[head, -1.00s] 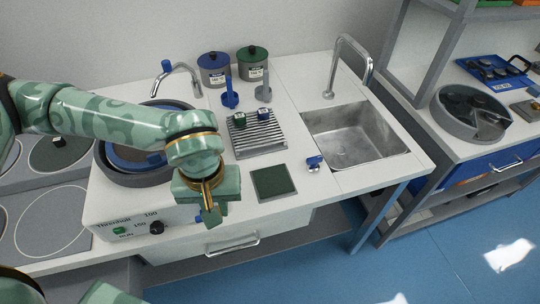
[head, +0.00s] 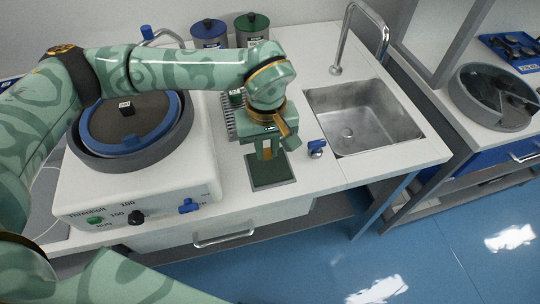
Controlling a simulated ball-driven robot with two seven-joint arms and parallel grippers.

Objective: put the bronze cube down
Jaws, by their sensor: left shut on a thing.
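My left gripper (head: 266,150) points down over the dark green square pad (head: 275,176) on the white counter. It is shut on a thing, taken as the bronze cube. The pad's front and right parts show around the gripper. My right gripper is not in view.
The polishing machine (head: 140,190), with a small dark cube (head: 126,107) on its disc, stands left. A ribbed rack with a green cube (head: 237,97) is partly behind my arm.

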